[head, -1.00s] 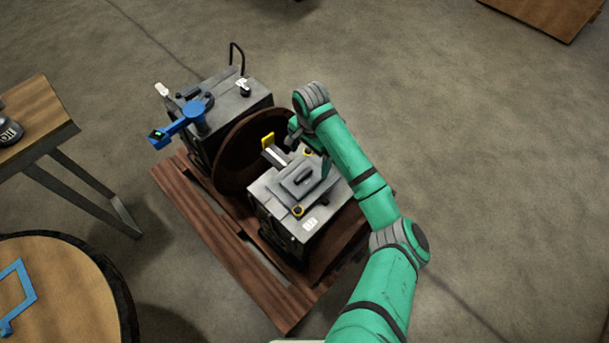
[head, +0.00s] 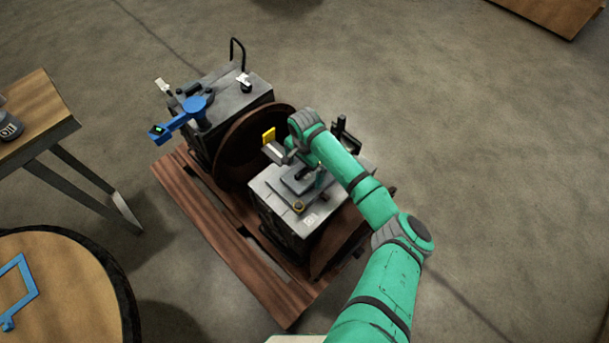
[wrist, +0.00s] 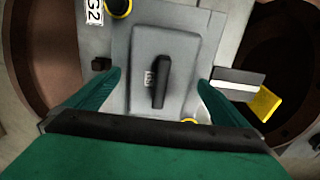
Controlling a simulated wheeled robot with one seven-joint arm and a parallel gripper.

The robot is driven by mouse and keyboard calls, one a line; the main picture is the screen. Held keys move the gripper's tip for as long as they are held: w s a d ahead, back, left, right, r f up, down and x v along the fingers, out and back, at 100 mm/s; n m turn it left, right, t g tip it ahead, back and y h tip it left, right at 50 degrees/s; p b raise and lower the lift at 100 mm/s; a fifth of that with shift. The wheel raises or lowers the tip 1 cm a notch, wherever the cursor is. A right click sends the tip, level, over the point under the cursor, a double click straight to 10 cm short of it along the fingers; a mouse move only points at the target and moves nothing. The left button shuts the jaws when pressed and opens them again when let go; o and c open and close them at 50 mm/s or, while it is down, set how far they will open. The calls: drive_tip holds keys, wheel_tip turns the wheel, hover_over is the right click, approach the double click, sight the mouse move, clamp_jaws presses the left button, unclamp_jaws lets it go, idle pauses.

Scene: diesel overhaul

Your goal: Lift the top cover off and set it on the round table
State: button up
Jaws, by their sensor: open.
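The top cover (head: 293,183) is a grey plate with a raised middle and a dark bar handle, lying on the front grey machine block. In the wrist view the cover (wrist: 182,45) and its upright black handle (wrist: 160,82) show between the two green fingers. My gripper (wrist: 160,85) is open, with a finger on each side of the handle and apart from it. In the head view my gripper (head: 312,176) is over the cover, and my arm hides part of it. The round table (head: 75,290) is at the lower left, with a wooden top and dark rim.
A blue frame-shaped object (head: 22,290) lies on the round table's left part. Yellow-ringed knobs (head: 298,207) and a yellow-tipped lever (head: 269,136) stand near the cover. A rear machine block carries a blue tool (head: 185,117). Bare floor separates the wooden pallet (head: 220,245) from the round table.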

sight(304, 170)
drive_tip(key=shift+a, duration=0.1)
drive_tip(key=c, duration=1.3)
drive_tip(key=shift+c, duration=0.3)
drive_tip(key=shift+r, duration=0.5)
wheel_tip(304, 170, up, 3)
drive_tip(key=shift+s+f, duration=0.1)
drive_tip(key=shift+f, duration=0.1)
drive_tip(key=s+r, duration=1.1)
drive_tip(key=s, duration=0.2)
drive_tip(key=shift+s+r, duration=0.25)
drive_tip(key=shift+s, duration=0.15)
